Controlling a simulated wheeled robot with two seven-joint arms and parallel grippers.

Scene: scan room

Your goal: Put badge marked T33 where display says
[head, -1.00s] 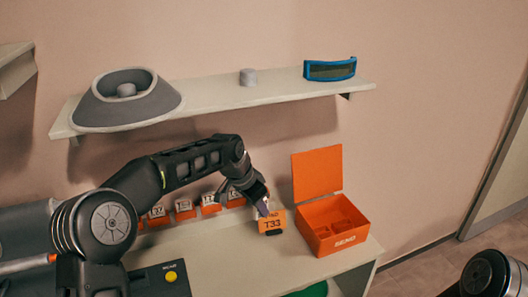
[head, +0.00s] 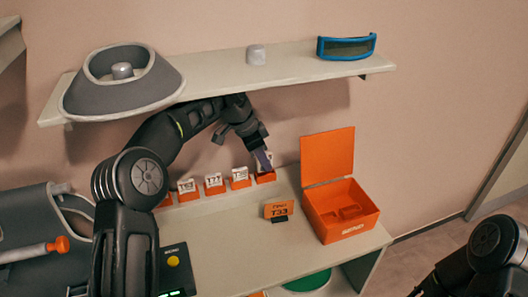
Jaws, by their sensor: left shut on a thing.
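My left gripper (head: 262,159) is at the right end of a row of small white badges in orange holders along the back of the counter. It is shut on the white badge (head: 268,160) at the rightmost holder (head: 265,177); its marking is mostly hidden. Other badges stand to its left, one (head: 214,180) among them; their markings are hard to read. An orange plate (head: 278,211) reading T33 stands on a dark foot in front. A black device (head: 177,275) with a yellow button shows a green-lit strip, unreadable here. My right gripper is out of view.
An open orange box (head: 346,230) with compartments stands at the right end of the counter (head: 231,240). A wall shelf (head: 220,84) above carries a grey ring-shaped object (head: 85,110), a small cylinder (head: 256,54) and a blue-framed visor (head: 346,47). The middle counter is clear.

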